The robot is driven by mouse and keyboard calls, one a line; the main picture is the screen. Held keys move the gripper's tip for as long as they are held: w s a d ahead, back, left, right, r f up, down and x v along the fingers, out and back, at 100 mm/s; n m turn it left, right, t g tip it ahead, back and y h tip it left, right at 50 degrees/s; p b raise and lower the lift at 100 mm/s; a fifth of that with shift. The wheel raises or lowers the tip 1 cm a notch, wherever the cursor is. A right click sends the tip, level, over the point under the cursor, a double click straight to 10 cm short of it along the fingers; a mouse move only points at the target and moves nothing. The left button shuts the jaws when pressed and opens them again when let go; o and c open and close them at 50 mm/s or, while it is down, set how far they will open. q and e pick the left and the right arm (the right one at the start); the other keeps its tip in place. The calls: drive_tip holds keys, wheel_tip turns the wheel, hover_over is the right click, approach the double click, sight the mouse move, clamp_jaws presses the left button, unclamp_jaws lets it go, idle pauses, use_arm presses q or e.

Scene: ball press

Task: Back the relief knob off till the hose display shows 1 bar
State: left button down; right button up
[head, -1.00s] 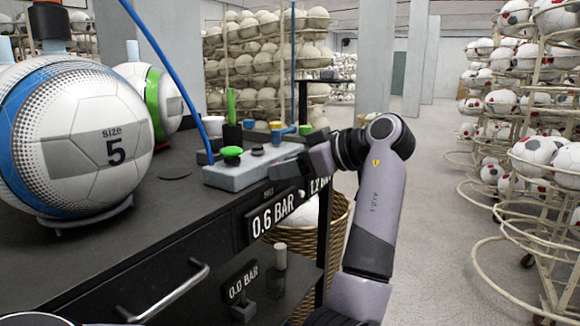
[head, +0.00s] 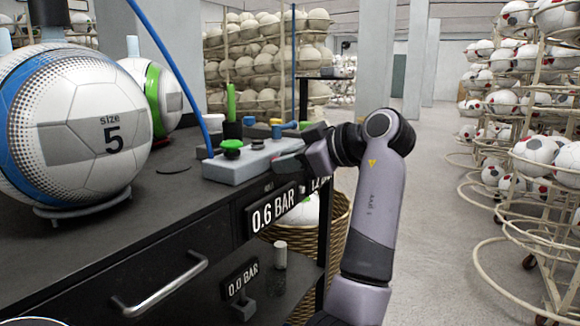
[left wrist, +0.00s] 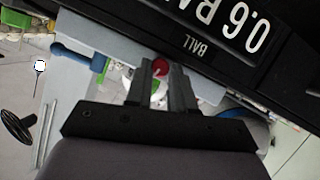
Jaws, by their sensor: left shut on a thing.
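My left gripper (head: 288,163) is at the right end of a grey block (head: 250,160) on the bench. In the left wrist view its two fingers (left wrist: 163,88) are shut on a small red knob (left wrist: 160,67), which I take as the relief knob. My right gripper is not in view.
A size 5 ball (head: 70,130) sits on a ring stand on the bench at left. A green knob (head: 232,146) and yellow and blue parts stand on the block. A lower display (head: 241,280) reads 0.0 BAR. A wicker basket (head: 335,240) stands by the bench end.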

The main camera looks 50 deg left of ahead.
use_arm(q)
drive_tip(key=n+b, duration=0.1)
drive_tip(key=n+t+b, duration=0.1)
drive_tip(key=b, duration=0.1)
drive_tip(key=shift+s+d+f+n+t+y, duration=0.1)
drive_tip(key=shift+s+f+n+t+y, duration=0.1)
drive_tip(key=shift+n+t+y, duration=0.15)
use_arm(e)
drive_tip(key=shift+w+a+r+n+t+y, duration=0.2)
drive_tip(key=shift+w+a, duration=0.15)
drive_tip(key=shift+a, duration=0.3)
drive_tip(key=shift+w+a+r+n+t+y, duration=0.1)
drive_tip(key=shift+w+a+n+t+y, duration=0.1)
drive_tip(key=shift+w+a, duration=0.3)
use_arm(q)
drive_tip(key=shift+r, duration=0.1)
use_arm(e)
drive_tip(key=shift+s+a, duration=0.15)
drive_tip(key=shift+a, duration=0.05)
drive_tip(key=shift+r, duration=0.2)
use_arm(q)
drive_tip(key=c, duration=1)
unclamp_jaws()
drive_tip(key=shift+o, duration=0.2)
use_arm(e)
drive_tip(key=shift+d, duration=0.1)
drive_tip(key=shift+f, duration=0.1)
